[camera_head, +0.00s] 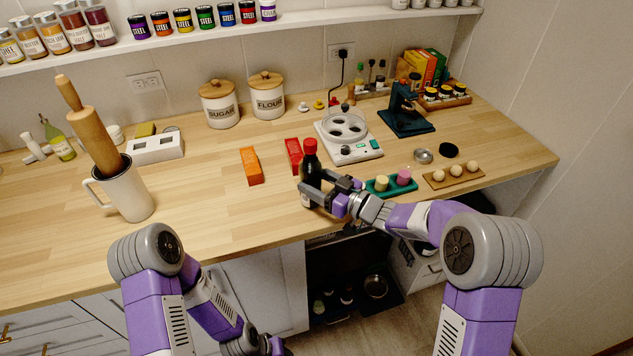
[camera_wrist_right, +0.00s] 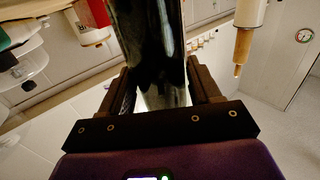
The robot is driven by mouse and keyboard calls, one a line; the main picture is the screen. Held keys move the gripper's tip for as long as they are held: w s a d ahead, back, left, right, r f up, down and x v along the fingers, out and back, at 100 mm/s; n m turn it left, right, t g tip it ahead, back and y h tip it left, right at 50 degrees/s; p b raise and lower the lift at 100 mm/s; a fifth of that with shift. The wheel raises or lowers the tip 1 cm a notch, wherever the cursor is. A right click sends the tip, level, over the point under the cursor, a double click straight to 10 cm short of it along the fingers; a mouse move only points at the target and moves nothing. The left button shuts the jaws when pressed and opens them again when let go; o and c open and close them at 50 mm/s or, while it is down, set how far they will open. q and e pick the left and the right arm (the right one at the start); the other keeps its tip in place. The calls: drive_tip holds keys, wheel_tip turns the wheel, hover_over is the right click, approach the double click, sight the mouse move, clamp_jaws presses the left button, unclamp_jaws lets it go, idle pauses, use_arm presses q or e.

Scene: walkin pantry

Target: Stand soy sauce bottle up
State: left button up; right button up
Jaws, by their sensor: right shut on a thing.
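The soy sauce bottle (camera_head: 310,164) is dark with a red cap and stands upright on the wooden counter near its front edge. My right gripper (camera_head: 320,191) is shut on the bottle's lower part. In the right wrist view the dark glossy bottle (camera_wrist_right: 152,50) sits between the two fingers of the right gripper (camera_wrist_right: 163,90). The base of the bottle is partly hidden by the fingers, so I cannot tell whether it touches the counter. My left arm hangs low at the front, and its gripper is not clearly in view.
A red box (camera_head: 293,155) stands close behind the bottle, and an orange box (camera_head: 251,166) lies to its left. A teal tray (camera_head: 378,189) with small cylinders is right of the gripper.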

drive_tip(key=o, duration=1.6)
drive_tip(key=shift+o, duration=0.2)
drive_tip(key=shift+r+p, duration=0.25)
drive_tip(key=shift+p, duration=0.05)
drive_tip(key=p+v, duration=0.1)
drive_tip(key=v, duration=1.1)
drive_tip(key=shift+f, duration=0.2)
